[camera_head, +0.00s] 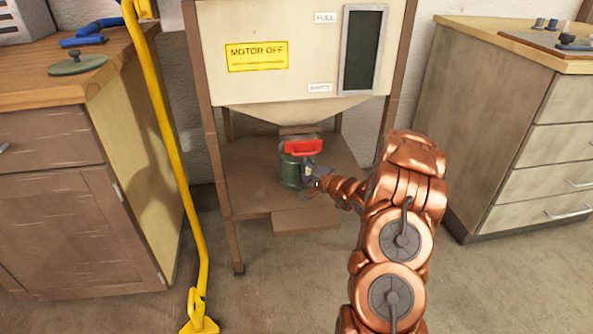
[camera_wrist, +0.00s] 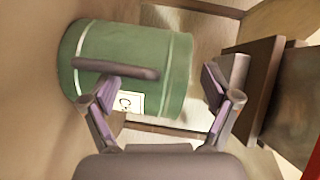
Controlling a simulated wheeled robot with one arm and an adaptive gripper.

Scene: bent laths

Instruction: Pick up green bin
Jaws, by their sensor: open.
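The green bin (camera_head: 289,172) stands on the low wooden shelf under the hopper in the head view. In the wrist view the green bin (camera_wrist: 150,55) appears turned sideways, with a grey bar handle (camera_wrist: 115,68) and a white label (camera_wrist: 130,101) on its side. My gripper (camera_head: 313,181) is at the bin's front right side. In the wrist view my gripper (camera_wrist: 165,88) has its two fingers spread apart. The left finger overlaps the bin's handle in the picture; I cannot tell whether they touch. The right finger is clear of the bin.
A red handle (camera_head: 303,147) shows just above the bin, below the hopper (camera_head: 300,85) marked "MOTOR OFF". Wooden stand legs flank the shelf (camera_head: 250,200). A yellow pole (camera_head: 180,170) stands at left. Cabinets stand left (camera_head: 60,200) and right (camera_head: 510,120); floor between is open.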

